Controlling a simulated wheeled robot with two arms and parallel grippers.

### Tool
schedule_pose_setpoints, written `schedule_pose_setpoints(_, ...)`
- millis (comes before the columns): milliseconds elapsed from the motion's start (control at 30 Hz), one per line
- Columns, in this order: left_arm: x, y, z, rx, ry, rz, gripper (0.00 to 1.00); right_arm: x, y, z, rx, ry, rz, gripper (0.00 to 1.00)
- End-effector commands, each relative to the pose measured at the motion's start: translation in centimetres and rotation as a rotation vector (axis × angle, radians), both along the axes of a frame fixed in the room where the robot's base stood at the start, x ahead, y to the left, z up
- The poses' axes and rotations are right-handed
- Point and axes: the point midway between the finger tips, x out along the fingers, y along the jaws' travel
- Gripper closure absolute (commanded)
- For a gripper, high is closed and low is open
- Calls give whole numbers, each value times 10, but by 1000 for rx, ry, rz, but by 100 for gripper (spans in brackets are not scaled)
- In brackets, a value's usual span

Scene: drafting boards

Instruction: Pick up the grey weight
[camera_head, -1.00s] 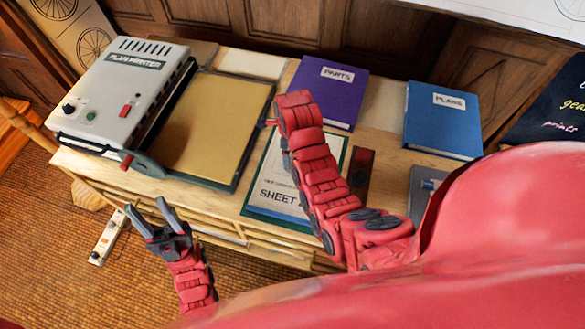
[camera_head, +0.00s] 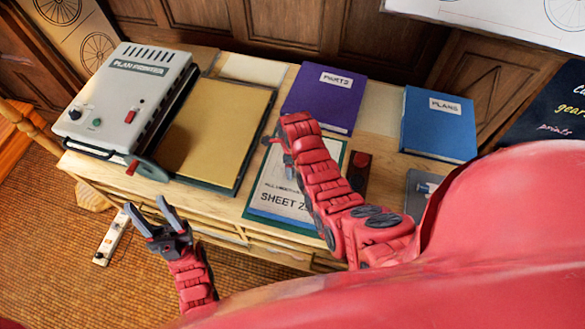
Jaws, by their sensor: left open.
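I cannot make out a grey weight for certain. A flat grey object (camera_head: 417,187) with a bluish part lies at the right of the wooden desk (camera_head: 215,205), partly hidden by my red body. My left gripper (camera_head: 147,213) is open and empty, in front of the desk's near left edge, over the floor. My right arm reaches over the desk beside the sheet. Its gripper (camera_head: 276,139) is mostly hidden behind the arm's end, so its jaws and anything in them cannot be judged.
A plan printer (camera_head: 125,95), a tan board (camera_head: 215,125), a sheet on a green board (camera_head: 280,200), a purple book (camera_head: 322,97), a blue book (camera_head: 438,123) and a dark red-and-black object (camera_head: 359,170) crowd the desk. A power strip (camera_head: 112,238) lies on the floor.

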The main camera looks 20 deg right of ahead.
Motion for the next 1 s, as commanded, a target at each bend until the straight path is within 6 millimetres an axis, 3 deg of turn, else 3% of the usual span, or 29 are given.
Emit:
schedule_pose_setpoints(67, 0, 0, 0, 0, 0, 0, 50, 0, 0, 0, 0, 0, 0, 38)
schedule_pose_setpoints(400, 0, 0, 0, 0, 0, 0, 50, 0, 0, 0, 0, 0, 0, 99)
schedule_pose_setpoints(1000, 0, 0, -3, 0, 0, 0, 50, 2, 0, 3, -1, -5, 0, 100)
